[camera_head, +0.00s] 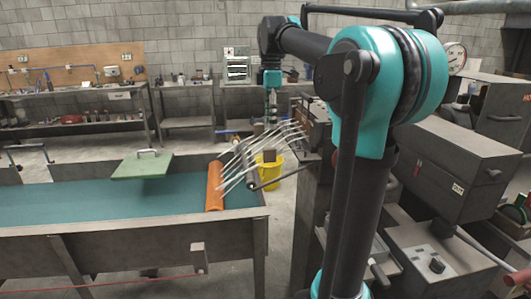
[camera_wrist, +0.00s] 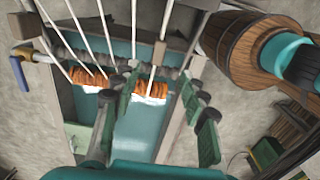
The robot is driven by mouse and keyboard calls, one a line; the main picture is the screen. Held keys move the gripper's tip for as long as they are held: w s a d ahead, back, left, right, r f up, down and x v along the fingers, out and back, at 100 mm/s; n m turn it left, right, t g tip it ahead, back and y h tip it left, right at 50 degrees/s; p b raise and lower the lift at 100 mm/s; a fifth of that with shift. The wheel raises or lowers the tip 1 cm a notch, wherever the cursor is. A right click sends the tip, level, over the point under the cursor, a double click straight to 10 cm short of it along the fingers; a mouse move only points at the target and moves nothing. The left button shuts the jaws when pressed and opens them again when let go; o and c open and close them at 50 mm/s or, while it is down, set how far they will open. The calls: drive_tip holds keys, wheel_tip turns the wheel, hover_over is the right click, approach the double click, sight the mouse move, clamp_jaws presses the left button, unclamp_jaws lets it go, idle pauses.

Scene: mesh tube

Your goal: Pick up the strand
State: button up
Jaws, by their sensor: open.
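Several thin white strands (camera_head: 250,160) fan out in slanting lines above the right end of the teal table in the head view. In the wrist view they run down from the top edge, and one white strand (camera_wrist: 164,18) passes a small brown block (camera_wrist: 157,55) toward an orange, ribbed piece (camera_wrist: 150,87). My gripper (camera_head: 272,117) points down just above the strands' upper ends. In the wrist view my gripper (camera_wrist: 162,88) is open, with green-padded fingers on both sides of that strand. I cannot tell whether either finger touches it.
An orange roll (camera_head: 215,187) lies across the teal table (camera_head: 100,200), near a green plate with a handle (camera_head: 142,165). A yellow bucket (camera_head: 268,172) stands behind the strands. Grey machines (camera_head: 460,160) crowd the right side. A wooden barrel (camera_wrist: 240,45) shows in the wrist view.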

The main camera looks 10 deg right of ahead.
sight(270, 149)
drive_tip(key=f, duration=1.1)
drive_tip(key=shift+w+f, duration=0.35)
drive_tip(key=shift+f, duration=0.05)
drive_tip(key=shift+s+a+f, duration=0.1)
drive_tip(key=shift+a+f, duration=0.05)
drive_tip(key=shift+f, duration=0.8)
drive_tip(key=shift+s+a+f, duration=0.1)
drive_tip(key=shift+a+f, duration=0.1)
drive_tip(key=shift+f, duration=0.7)
drive_tip(key=shift+s+a+f, duration=0.1)
drive_tip(key=shift+a+f, duration=0.05)
drive_tip(key=shift+f, duration=0.8)
drive_tip(key=shift+c, duration=0.2)
clamp_jaws()
